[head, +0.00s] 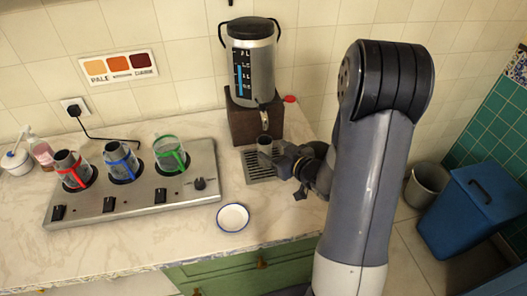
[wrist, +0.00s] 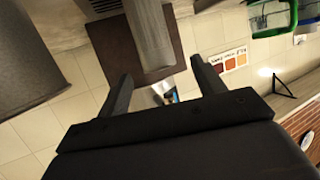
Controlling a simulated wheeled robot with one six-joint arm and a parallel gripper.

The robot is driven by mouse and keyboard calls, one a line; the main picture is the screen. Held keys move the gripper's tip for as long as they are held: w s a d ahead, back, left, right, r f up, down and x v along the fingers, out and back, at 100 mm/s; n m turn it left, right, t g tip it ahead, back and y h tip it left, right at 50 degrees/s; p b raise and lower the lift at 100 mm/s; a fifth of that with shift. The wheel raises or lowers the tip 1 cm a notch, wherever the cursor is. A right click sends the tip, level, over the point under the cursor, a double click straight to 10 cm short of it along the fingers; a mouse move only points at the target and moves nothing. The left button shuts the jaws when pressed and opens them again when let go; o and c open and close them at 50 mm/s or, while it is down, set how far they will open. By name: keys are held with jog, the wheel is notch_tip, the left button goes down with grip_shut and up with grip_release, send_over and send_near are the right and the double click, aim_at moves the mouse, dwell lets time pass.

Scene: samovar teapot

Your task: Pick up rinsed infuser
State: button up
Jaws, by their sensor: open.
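A small grey cylinder that looks like the infuser (head: 264,145) stands under the tap, at the drip tray (head: 258,176). In the wrist view, a grey, partly see-through cylinder (wrist: 149,30) shows beyond the fingers, in front of a dark brown block; I take it for the same infuser. My gripper (head: 283,160) is beside the cylinder, on its right in the head view. In the wrist view my gripper (wrist: 163,82) is open, with nothing seen held between its fingers. Whether a finger touches the cylinder cannot be told.
The samovar (head: 251,62) stands on a brown block (head: 243,123) behind the tray. A plate with several knobs (head: 118,205) bears three jugs at the left. A white bowl (head: 233,218) sits in front. A blue bin (head: 470,205) stands on the floor at right.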

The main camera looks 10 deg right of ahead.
aim_at(261, 139)
jog(key=x, duration=0.1)
jog(key=p+x, duration=0.1)
jog(key=x, duration=0.1)
jog(key=p+x, duration=0.1)
jog(key=x, duration=0.1)
jog(key=shift+w+r, duration=0.35)
jog(key=shift+w, duration=0.05)
jog(key=shift+w+a+f, duration=0.1)
jog(key=shift+w+f, duration=0.1)
jog(key=shift+w, duration=0.15)
jog(key=shift+c, duration=0.5)
grip_shut()
jog(key=shift+r, duration=0.1)
